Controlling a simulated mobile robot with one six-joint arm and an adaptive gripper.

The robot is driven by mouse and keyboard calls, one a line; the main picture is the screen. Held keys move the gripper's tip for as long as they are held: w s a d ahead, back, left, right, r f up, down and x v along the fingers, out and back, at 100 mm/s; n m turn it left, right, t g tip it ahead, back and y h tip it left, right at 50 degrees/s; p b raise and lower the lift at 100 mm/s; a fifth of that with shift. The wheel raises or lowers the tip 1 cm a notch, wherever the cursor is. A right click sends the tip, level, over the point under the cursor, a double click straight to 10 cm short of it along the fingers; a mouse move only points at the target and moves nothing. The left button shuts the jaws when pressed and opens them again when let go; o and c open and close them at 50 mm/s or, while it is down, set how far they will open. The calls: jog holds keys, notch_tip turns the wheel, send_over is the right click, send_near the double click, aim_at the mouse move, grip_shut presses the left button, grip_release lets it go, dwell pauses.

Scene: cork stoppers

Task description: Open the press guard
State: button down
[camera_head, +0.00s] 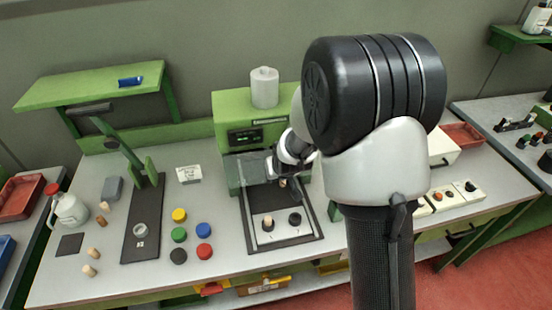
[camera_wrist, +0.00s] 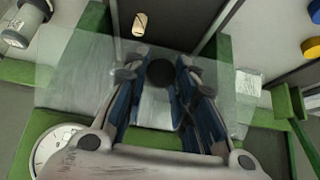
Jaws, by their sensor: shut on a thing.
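The green press (camera_head: 232,110) stands at the back middle of the bench, with a small dark display on its front. Its guard (camera_head: 248,166) is a clear panel below the display; it spreads across the wrist view (camera_wrist: 85,75) under my fingers. How far it is raised I cannot tell. My gripper (camera_head: 285,178) is at the guard's right part, partly hidden by my arm. In the wrist view my fingers (camera_wrist: 160,75) are shut on a round black knob (camera_wrist: 160,74) at the panel.
In front of the press a dark-framed plate (camera_head: 280,236) holds a cork stopper (camera_head: 267,223) and a black knob (camera_head: 295,218). Coloured discs (camera_head: 179,234) lie to its left, beside a lever tool (camera_head: 142,220). A white cylinder (camera_head: 264,87) stands on top of the press.

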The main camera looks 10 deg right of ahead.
notch_tip(320, 180, up, 3)
jog(key=g+p, duration=0.2)
jog(key=p, duration=0.3)
jog(key=shift+s+g, duration=0.1)
jog(key=shift+g, duration=0.3)
jog(key=g+p, duration=0.1)
jog(key=p, duration=0.1)
jog(key=r+g+p, duration=0.1)
jog(key=shift+r+g+p, duration=0.3)
jog(key=shift+g+p, duration=0.1)
jog(key=shift+w+r+p, duration=0.3)
jog(key=shift+r+p, duration=0.05)
jog(key=shift+r, duration=0.65)
jog(key=c, duration=1.8)
grip_release()
jog(key=o, duration=0.5)
jog(key=shift+f, duration=0.25)
jog(key=shift+c, duration=0.2)
jog(key=shift+s, duration=0.15)
